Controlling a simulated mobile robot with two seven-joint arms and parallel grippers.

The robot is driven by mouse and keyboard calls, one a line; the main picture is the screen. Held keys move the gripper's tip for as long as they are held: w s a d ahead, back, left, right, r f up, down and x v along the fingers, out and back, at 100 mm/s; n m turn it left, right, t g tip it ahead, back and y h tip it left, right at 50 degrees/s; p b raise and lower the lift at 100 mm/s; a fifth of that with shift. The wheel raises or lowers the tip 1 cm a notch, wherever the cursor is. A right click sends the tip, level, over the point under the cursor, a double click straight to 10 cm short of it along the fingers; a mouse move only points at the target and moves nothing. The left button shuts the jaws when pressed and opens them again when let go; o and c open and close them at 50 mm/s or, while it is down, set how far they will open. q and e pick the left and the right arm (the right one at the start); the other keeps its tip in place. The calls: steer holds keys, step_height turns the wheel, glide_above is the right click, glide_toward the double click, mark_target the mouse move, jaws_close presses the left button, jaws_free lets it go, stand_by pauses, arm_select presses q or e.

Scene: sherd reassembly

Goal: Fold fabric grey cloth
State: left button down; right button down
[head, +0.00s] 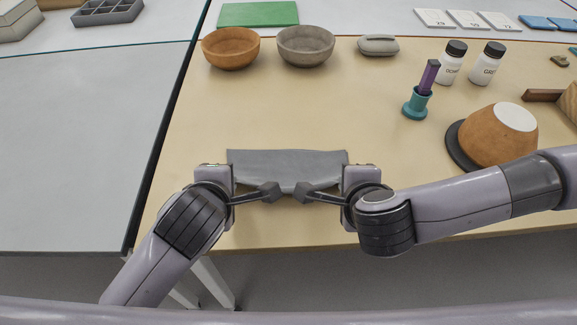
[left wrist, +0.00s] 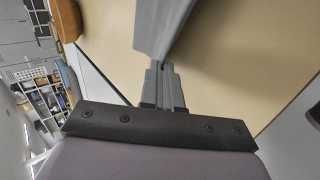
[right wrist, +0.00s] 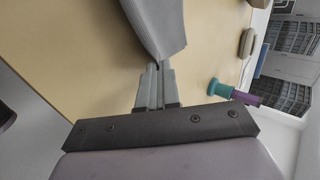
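The grey cloth (head: 287,163) stretches as a narrow band between my two grippers near the table's front edge. Its lower edge sags in the middle, and it seems raised off the table. My left gripper (head: 236,178) is at its left end, and my right gripper (head: 341,178) is at its right end. In the left wrist view the fingers are closed on a corner of the cloth (left wrist: 160,30). In the right wrist view the fingers are likewise closed on the cloth (right wrist: 155,25). Part of the cloth's front is hidden by dark parts of my arms.
An orange bowl (head: 231,50) and a grey bowl (head: 305,46) stand at the back. A teal holder (head: 416,104) with a purple stick, two white jars and an overturned orange bowl (head: 495,135) stand to the right. The tabletop (head: 300,110) between cloth and bowls is clear.

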arm_select(q)
steer(key=shift+s+f, duration=0.1)
steer(key=shift+f, duration=0.1)
arm_select(e)
steer(key=shift+d+f, duration=0.1)
steer(key=shift+d, duration=0.05)
arm_select(q)
steer(key=shift+s+f+t+b, duration=0.35)
steer(key=shift+s+f+t, duration=0.05)
arm_select(e)
steer(key=shift+s+a+f+t, duration=0.35)
steer(key=shift+s+f+t, duration=0.1)
steer(key=shift+s, duration=0.15)
arm_select(q)
steer(key=shift+s+f, duration=0.15)
steer(key=shift+s, duration=0.05)
arm_select(e)
steer(key=shift+s+d+f, duration=0.1)
steer(key=shift+d+f, duration=0.05)
steer(key=shift+d, duration=0.1)
steer(key=shift+d, duration=0.15)
arm_select(q)
steer(key=c, duration=1)
jaws_free()
arm_select(e)
steer(key=c, duration=1)
jaws_free()
